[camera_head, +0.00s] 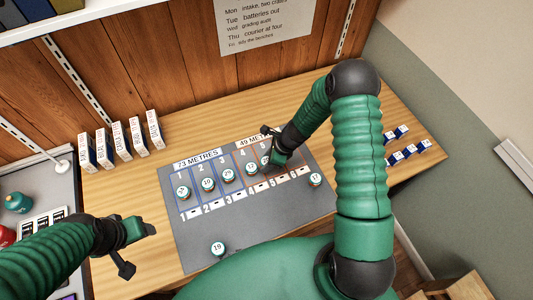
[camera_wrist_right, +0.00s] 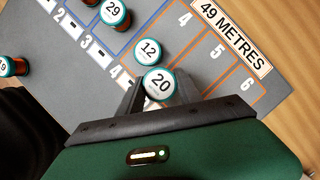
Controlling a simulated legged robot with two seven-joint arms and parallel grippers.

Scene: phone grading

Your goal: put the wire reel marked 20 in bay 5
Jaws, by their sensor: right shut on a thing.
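The wire reel marked 20 (camera_wrist_right: 158,83) is between the fingers of my right gripper (camera_wrist_right: 155,96), which is shut on it. In the head view the reel (camera_head: 265,161) shows partly beside my right gripper (camera_head: 273,158), over the bay 5 column of the grey mat (camera_head: 275,222). I cannot tell whether it touches the mat. The reel marked 12 (camera_wrist_right: 148,50) stands close beside it in the bay 4 column. The bay 5 numeral (camera_wrist_right: 217,50) shows under the 49 METRES label. My left gripper (camera_head: 136,250) is open and empty, left of the mat.
Reels stand in bays 1 (camera_head: 183,191), 2 (camera_head: 207,184) and 3 (camera_head: 227,174). A reel marked 17 (camera_head: 316,180) is at the mat's right edge, and one marked 19 (camera_head: 218,248) near its front. White boxes (camera_head: 120,141) and blue-white boxes (camera_head: 409,152) flank the mat.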

